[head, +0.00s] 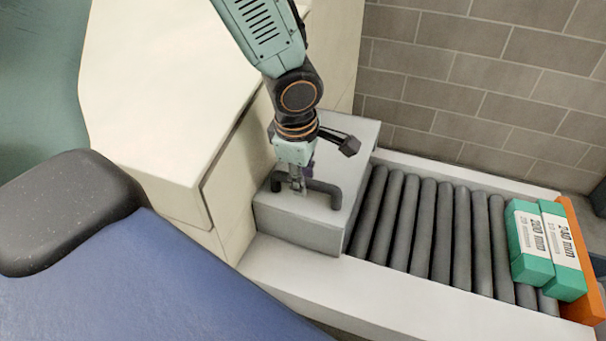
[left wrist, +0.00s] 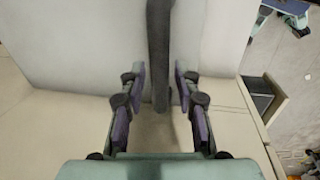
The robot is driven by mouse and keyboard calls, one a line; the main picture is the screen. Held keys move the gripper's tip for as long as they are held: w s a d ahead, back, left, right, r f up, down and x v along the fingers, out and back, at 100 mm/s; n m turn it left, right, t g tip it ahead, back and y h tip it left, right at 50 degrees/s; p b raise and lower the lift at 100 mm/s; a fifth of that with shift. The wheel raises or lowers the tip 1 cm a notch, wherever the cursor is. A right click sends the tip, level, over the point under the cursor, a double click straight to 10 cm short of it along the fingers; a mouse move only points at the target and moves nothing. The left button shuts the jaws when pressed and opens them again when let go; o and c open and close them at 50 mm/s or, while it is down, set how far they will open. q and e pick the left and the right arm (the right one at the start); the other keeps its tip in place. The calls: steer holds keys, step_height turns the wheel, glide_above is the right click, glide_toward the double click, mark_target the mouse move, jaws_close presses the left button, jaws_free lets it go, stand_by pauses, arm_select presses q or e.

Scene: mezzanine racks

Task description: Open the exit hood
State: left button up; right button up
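The exit hood (head: 300,232) is a light grey box over the near end of the roller conveyor, beside the cream machine housing. It appears shut. A dark bar handle (head: 325,187) is fixed on its top. My left gripper (head: 297,186) points down at the handle, its fingers partly covering it. In the left wrist view the handle (left wrist: 160,40) runs between the two open fingers (left wrist: 160,88), with a gap on each side. My right gripper is not in view.
The roller conveyor (head: 430,225) leads right between pale side rails. Two green-and-white boxes, one (head: 527,240) and another (head: 562,250), lie at its far end against an orange stop (head: 582,260). The cream housing (head: 160,100) stands left of the hood, and a brick wall (head: 480,80) behind.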

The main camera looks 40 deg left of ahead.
arm_select(q)
steer(key=shift+s, duration=0.1)
steer(key=c, duration=0.3)
jaws_close()
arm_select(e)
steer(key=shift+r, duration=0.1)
